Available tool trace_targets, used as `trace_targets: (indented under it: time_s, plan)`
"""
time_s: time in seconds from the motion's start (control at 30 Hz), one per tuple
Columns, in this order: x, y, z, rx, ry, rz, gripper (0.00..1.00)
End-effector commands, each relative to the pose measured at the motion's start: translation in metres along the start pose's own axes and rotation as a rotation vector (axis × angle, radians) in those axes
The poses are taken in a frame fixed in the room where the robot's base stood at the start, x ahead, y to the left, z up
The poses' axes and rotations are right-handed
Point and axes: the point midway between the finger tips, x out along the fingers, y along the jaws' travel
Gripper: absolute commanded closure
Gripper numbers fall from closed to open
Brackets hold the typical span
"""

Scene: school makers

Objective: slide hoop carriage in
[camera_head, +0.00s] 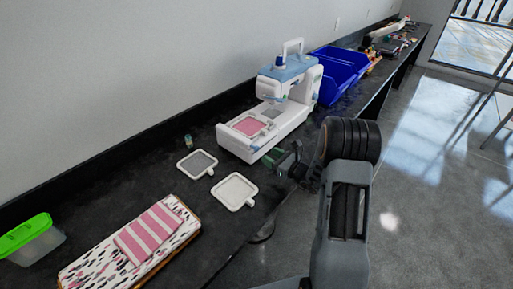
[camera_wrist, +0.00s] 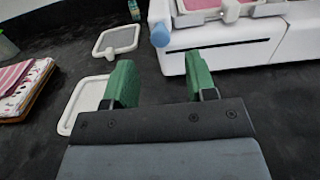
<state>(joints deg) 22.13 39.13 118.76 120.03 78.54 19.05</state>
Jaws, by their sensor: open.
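The white and blue embroidery machine (camera_head: 297,72) stands on the black bench. A hoop with pink fabric (camera_head: 249,126) lies on its bed, left of the needle head. In the wrist view the machine's white base (camera_wrist: 235,47) fills the upper right, and part of the hoop (camera_wrist: 200,4) shows at the top edge. A blue rounded end piece (camera_wrist: 160,35) sticks out at the base's left end. I cannot make out the carriage clearly. My gripper (camera_head: 273,158) is open and empty in front of the base; its green fingers (camera_wrist: 160,82) are apart from the machine.
A small bottle (camera_head: 188,140), folded cloths (camera_head: 140,240) and a green-lidded box (camera_head: 30,238) are further left. Blue bins (camera_head: 341,72) stand behind the machine.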

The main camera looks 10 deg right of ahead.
Motion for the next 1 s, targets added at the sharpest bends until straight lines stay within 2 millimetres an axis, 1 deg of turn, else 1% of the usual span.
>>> trace_targets:
  time_s: [0.03,0.2,0.4,0.6,0.9,0.93,1.0]
  plan:
    - [0.011,0.001,0.001,0.000,0.000,0.005,0.49]
    - [0.040,0.001,0.001,0.000,0.000,0.004,0.49]
    - [0.063,0.001,0.001,-0.001,0.000,0.003,0.49]
    - [0.074,0.001,0.000,0.000,0.001,0.002,0.49]
    - [0.075,0.001,0.000,0.000,0.001,0.001,0.49]
    - [0.075,0.001,0.000,0.000,0.001,0.001,0.50]
    - [0.075,0.001,0.000,0.000,0.001,0.002,0.56]
